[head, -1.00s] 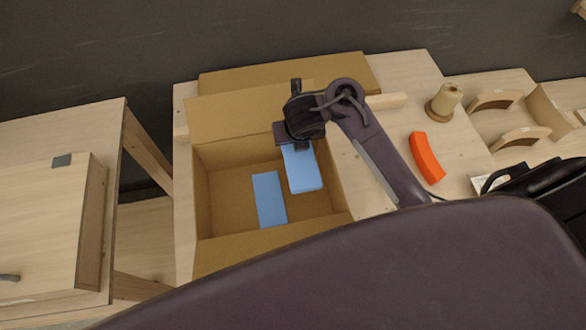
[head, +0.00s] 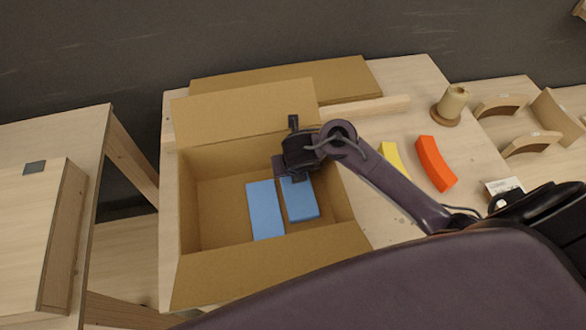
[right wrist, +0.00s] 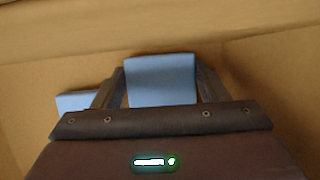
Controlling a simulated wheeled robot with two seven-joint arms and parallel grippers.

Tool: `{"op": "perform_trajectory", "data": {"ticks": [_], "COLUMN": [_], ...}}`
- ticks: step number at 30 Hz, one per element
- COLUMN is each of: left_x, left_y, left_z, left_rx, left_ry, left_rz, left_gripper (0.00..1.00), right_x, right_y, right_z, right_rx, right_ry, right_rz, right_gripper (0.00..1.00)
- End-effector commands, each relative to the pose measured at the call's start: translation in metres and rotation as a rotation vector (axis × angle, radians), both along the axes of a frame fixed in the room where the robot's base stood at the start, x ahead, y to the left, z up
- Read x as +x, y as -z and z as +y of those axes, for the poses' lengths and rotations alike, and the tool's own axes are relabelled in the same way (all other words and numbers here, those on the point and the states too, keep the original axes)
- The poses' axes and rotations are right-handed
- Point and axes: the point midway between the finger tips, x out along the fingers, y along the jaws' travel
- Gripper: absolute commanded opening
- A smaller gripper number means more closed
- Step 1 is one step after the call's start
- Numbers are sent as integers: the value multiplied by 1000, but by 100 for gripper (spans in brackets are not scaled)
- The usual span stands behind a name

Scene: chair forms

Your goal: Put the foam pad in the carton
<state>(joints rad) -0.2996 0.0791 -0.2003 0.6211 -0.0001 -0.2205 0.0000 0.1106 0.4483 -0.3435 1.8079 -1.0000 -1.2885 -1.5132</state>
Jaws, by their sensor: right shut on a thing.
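The open cardboard carton (head: 215,163) stands on the wooden table with its flaps spread. One blue foam pad (head: 264,211) lies on the carton's floor. My right gripper (head: 294,177) reaches down into the carton and is shut on a second blue foam pad (head: 300,202), just right of the first. In the right wrist view this held pad (right wrist: 160,80) sits between the two fingers, and the other pad (right wrist: 76,101) shows behind the left finger. Whether the held pad touches the carton floor is hard to tell. My left gripper is not in view.
Right of the carton lie a yellow piece (head: 392,160) and an orange curved block (head: 435,164). A wooden spool (head: 450,105) and curved wooden forms (head: 500,104) stand farther right. A separate wooden table (head: 50,145) is at the left.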

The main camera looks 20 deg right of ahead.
Motion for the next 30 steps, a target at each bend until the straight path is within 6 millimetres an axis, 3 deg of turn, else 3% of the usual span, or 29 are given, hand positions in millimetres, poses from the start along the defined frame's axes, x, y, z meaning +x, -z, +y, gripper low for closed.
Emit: {"op": "perform_trajectory", "data": {"ticks": [5, 6, 10, 21, 26, 30], "left_x": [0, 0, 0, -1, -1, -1], "left_y": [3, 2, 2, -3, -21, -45], "left_z": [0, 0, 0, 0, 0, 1], "left_rx": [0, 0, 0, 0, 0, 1], "left_ry": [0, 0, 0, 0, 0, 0], "left_rz": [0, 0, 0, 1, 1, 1], "left_gripper": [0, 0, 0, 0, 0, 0], "right_x": [0, 0, 0, -1, -9, -22], "right_y": [3, 2, 2, -5, -31, -63], "right_z": [0, 0, 0, 1, 3, 6], "right_rx": [0, 1, 0, 1, 3, 4], "right_ry": [0, 1, 1, 0, 0, 1], "right_rz": [0, 0, 0, 0, -2, 0], "right_gripper": [46, 71, 88, 89, 89, 89]}}
